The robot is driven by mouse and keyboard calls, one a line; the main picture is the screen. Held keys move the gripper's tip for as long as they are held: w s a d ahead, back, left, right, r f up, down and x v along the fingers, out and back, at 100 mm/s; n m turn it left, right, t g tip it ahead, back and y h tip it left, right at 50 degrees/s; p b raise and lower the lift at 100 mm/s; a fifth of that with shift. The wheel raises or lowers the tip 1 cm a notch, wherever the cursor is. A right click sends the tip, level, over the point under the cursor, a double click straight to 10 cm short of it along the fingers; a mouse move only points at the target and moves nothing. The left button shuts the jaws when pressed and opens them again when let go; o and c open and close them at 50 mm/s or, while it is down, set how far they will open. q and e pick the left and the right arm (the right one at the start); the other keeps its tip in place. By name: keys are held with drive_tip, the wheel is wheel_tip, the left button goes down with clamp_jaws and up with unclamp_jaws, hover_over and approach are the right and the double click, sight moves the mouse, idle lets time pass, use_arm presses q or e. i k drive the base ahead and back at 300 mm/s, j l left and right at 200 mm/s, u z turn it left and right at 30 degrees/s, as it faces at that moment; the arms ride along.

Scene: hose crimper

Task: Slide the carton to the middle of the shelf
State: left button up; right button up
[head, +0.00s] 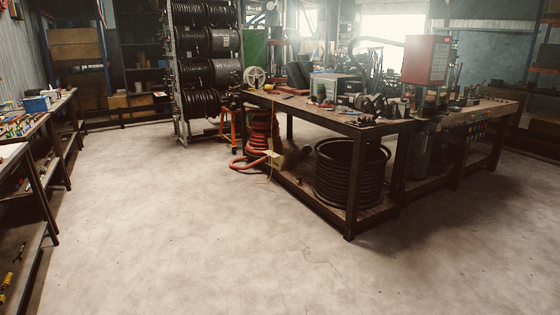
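Neither of my grippers is in view. Several brown boxes that look like cartons show in the head view. A large brown box (75,43) stands on the rack at the back left, and smaller boxes (118,101) sit lower on that rack. A small tan box-like thing (274,159) is at the left end of the workbench's lower shelf (312,193), next to a stack of red hose. I cannot tell which one is the task's carton. A black hose coil (352,175) stands on that lower shelf.
The workbench (340,116) carries tools and a red machine (425,59). A rack of black hose reels (208,70) stands behind it. Red hose (262,135) and an orange stool (229,125) are beside it. Benches line the left side. The concrete floor (190,230) in front is clear.

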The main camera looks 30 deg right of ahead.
sight(284, 159)
drive_tip(key=i+l+z, duration=0.4)
drive_tip(key=i, duration=0.4)
drive_tip(key=i+z, duration=0.4)
drive_tip(key=i, duration=4.45)
drive_tip(key=j, duration=0.1)
